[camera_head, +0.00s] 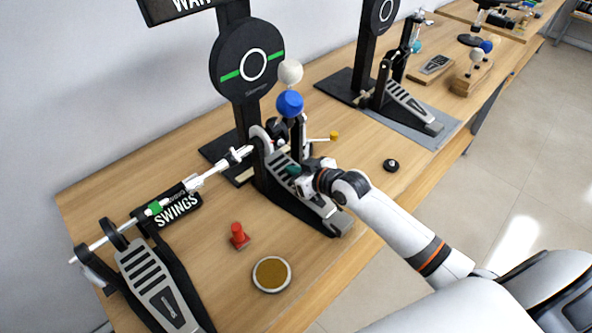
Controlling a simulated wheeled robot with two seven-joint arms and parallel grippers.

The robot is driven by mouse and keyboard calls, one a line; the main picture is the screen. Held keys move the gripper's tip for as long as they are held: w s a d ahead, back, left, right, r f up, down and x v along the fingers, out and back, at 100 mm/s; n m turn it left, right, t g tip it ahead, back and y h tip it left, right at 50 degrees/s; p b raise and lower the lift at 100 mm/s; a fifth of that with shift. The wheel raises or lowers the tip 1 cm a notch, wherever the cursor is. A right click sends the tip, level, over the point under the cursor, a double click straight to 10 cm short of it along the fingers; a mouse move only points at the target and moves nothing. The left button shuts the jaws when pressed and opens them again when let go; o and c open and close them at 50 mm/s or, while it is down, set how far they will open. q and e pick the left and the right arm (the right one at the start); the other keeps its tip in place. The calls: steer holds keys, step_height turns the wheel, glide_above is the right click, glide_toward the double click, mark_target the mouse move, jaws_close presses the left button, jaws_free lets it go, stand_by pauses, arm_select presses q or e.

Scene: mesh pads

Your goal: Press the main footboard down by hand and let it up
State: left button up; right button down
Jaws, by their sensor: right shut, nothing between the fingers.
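The main footboard (322,206) is a grey, slotted plate on the black pedal at the middle of the table. It slopes down towards the table's front edge. My right gripper (294,172) comes in from the right and is shut and empty, its tips at the upper part of the footboard. I cannot tell whether they touch it. A white beater ball (290,71) and a blue beater ball (289,103) stand above the pedal, by the round black pad (247,62). My gripper hides part of the footboard. My left gripper is out of view.
A second pedal (153,283) stands at the left, joined by a silver rod (207,177). A red piece (239,237), a gold disc (271,274) and a black knob (391,165) lie on the table (230,285). Another pedal (408,103) stands at the back right.

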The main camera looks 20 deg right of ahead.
steer(key=shift+s+d+r+p, duration=0.1)
steer(key=shift+r+p, duration=0.5)
steer(key=shift+r, duration=0.25)
steer(key=shift+s+d+r+p, duration=0.1)
steer(key=shift+s+p, duration=0.15)
steer(key=shift+p, duration=0.05)
steer(key=p, duration=0.5)
glide_above(328, 209)
steer(key=w, duration=0.1)
steer(key=shift+a+r, duration=0.1)
steer(key=shift+a, duration=0.1)
steer(key=shift+s+d, duration=0.2)
steer(key=shift+s, duration=0.35)
steer(key=shift+w, duration=0.1)
